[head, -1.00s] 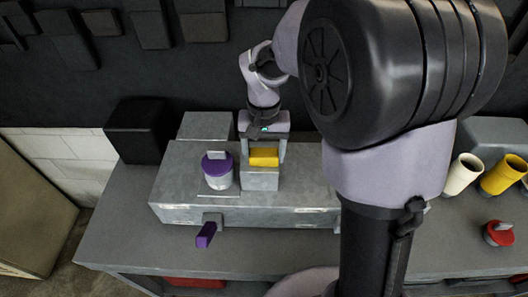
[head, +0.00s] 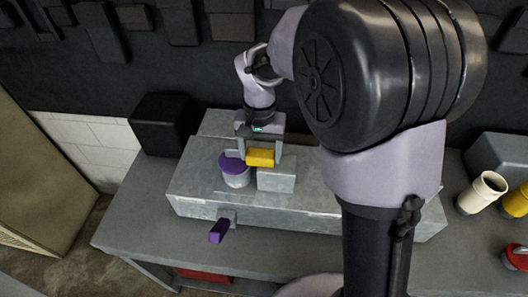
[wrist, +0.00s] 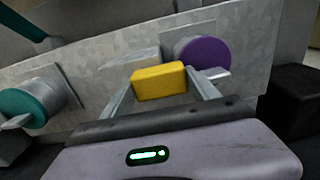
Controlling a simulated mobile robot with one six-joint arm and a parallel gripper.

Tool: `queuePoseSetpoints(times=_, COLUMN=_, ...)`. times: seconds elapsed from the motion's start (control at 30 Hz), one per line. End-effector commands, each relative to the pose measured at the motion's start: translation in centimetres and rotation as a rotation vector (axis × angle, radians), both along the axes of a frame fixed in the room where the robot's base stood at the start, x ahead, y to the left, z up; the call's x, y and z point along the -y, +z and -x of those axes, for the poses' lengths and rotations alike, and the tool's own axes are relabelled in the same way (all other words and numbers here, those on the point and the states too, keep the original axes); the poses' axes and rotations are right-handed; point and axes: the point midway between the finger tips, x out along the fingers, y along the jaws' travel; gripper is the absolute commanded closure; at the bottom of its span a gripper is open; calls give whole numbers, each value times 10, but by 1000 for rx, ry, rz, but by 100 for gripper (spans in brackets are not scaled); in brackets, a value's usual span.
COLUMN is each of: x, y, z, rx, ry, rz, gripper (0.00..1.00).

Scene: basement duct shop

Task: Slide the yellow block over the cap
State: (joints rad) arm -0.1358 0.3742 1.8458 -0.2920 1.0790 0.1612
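The yellow block (head: 260,157) is at the top of a grey pedestal (head: 276,181) and juts past its left edge. Its left end is close beside the purple cap (head: 232,162), which tops a pale grey cylinder; I cannot tell whether they touch. My gripper (head: 262,154) points down with one finger at each end of the block, shut on it. In the wrist view the block (wrist: 159,81) sits between both fingertips, and the purple cap (wrist: 203,53) with its pale tab is just beyond the right finger.
A grey metal duct box (head: 200,207) carries the pedestal and cylinder. A purple handle (head: 219,231) sticks out of its front. A black box (head: 160,124) stands at left. A cream cup (head: 482,192) stands at right. A teal knob (wrist: 33,102) shows in the wrist view.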

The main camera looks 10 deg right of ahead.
Motion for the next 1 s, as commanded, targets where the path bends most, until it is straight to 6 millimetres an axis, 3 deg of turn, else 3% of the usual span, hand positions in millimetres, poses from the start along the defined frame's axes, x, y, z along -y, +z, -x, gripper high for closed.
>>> queuePoseSetpoints(times=0.07, x=-2, y=0, z=0, rx=1, ry=1, rz=-3, gripper=10)
queuePoseSetpoints(times=0.4, x=-2, y=4, z=0, rx=0, ry=2, rz=-3, gripper=10)
queuePoseSetpoints(times=0.57, x=-1, y=29, z=-1, rx=3, ry=2, rz=-5, gripper=10)
queuePoseSetpoints(times=0.8, x=2, y=80, z=-3, rx=5, ry=-1, rz=-6, gripper=10)
queuePoseSetpoints(times=1.0, x=3, y=82, z=-3, rx=3, ry=-1, rz=-4, gripper=10)
